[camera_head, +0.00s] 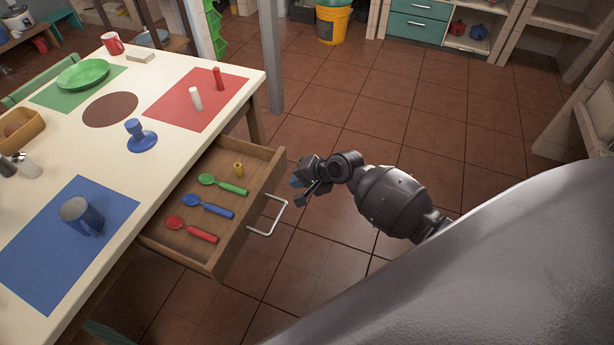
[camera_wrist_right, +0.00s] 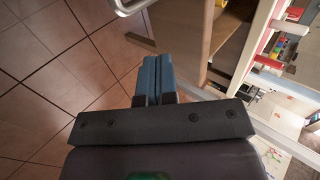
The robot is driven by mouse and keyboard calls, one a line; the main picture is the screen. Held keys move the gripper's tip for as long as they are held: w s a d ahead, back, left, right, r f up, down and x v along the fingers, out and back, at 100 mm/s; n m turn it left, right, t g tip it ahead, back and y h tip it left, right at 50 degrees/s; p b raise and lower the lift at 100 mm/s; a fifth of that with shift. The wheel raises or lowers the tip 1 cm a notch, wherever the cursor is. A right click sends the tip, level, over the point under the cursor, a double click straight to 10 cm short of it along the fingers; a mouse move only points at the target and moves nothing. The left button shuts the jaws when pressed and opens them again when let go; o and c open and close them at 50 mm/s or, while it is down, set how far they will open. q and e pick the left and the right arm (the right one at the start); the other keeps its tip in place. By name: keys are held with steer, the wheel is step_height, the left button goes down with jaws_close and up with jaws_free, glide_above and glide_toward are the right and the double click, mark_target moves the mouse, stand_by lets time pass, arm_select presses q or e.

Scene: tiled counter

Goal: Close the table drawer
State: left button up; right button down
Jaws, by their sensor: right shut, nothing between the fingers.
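The wooden table drawer (camera_head: 208,262) is pulled out from the cream-topped table (camera_head: 165,55). Its white bar handle (camera_head: 272,228) faces right. Inside lie a green spoon (camera_head: 223,185), a blue spoon (camera_head: 208,207), a red spoon (camera_head: 192,230) and a small yellow item (camera_head: 239,170). My right gripper (camera_head: 299,190) is just right of the drawer's front, near its far corner, shut and empty. In the right wrist view its blue fingers (camera_wrist_right: 157,76) are together, with the drawer front (camera_wrist_right: 182,30) beyond them and the handle (camera_wrist_right: 130,6) at the top edge. My left gripper is not in view.
A grey post (camera_head: 271,60) rises near the table's far corner. The tiled floor (camera_head: 430,110) to the right is open.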

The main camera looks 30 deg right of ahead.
mark_target(272, 178)
steer(key=w+a, duration=0.1)
steer(key=w+a+f, duration=0.1)
steer(key=w, duration=0.1)
steer(key=shift+w+a+f+b, duration=0.25)
steer(key=shift+w+a+b, duration=0.05)
steer(key=shift+a+b, duration=0.1)
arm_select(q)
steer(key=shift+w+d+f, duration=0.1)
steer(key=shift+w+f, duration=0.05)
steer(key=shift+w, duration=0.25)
arm_select(e)
steer(key=shift+w+a, duration=0.3)
steer(key=shift+w, duration=0.1)
